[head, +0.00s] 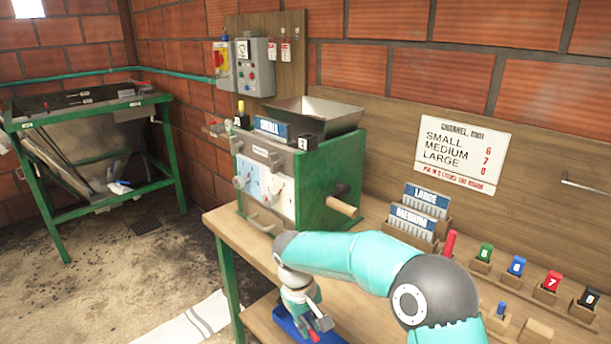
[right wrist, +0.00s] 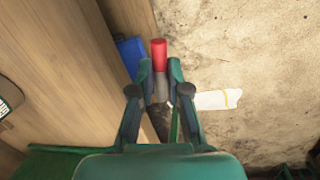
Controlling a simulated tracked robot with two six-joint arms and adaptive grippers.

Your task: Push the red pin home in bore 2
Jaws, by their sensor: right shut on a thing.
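My right gripper (head: 308,322) is shut on a red pin (head: 314,336), low at the front of the bench. In the right wrist view the red pin (right wrist: 159,55) stands out beyond the two closed fingertips (right wrist: 160,82). The green pulper (head: 322,184) stands on the bench behind and left of the gripper, with a blue sign on top. A yellow pin (head: 240,106) stands at the top left corner. No open bore is clearly visible. My left gripper is out of view.
A blue tray (head: 284,324) lies below the gripper. Numbered coloured blocks (head: 551,281), another red upright piece (head: 449,243) and the size plates (head: 413,220) stand at the right of the bench. A wooden handle (head: 342,206) juts from the pulper's right side.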

